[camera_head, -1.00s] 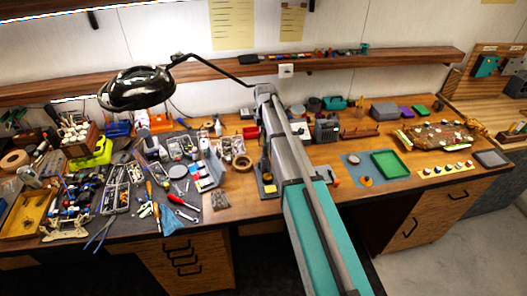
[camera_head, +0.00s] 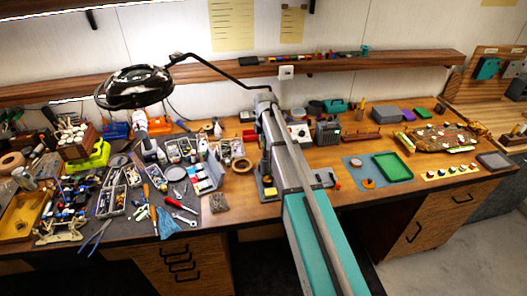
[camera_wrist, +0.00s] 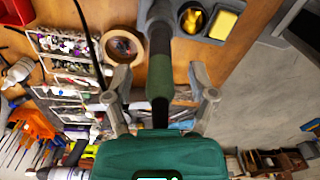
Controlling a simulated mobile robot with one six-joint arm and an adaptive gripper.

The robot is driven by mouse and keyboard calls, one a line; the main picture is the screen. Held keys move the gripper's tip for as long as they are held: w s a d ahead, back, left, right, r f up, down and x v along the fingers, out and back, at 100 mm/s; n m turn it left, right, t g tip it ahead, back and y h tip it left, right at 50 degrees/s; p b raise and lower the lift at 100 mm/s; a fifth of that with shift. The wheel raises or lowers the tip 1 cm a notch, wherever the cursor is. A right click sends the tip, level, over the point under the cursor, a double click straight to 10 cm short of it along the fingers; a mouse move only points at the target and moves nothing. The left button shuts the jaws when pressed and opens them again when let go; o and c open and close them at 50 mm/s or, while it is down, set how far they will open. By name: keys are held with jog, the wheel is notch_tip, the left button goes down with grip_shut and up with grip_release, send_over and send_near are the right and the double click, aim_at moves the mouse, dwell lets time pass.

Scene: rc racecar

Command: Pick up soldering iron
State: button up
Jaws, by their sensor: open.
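The soldering iron (camera_wrist: 160,80) has a dark and green handle, seen in the wrist view. It leans in a grey stand (camera_wrist: 215,38) that holds a yellow sponge and a gold-coloured wad. My gripper (camera_wrist: 159,70) is open, with one grey finger on each side of the handle. Gaps show between the fingers and the handle. The handle's lower end is hidden by the green gripper body. In the head view, the stand (camera_head: 268,193) shows just left of my arm, which hides much of that area.
A tape roll (camera_wrist: 122,46) and a white rack of small items (camera_wrist: 68,60) lie close to the left of the stand in the wrist view. The bench is crowded at left. A magnifier lamp (camera_head: 133,86) hangs above it. A green tray (camera_head: 392,167) lies to the right.

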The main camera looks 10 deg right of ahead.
grip_shut()
dwell(0.3)
jog(key=shift+r, duration=0.25)
notch_tip(320, 180, up, 18)
jog(key=p, duration=1.8)
jog(key=shift+f, duration=0.25)
jog(key=shift+s, duration=0.1)
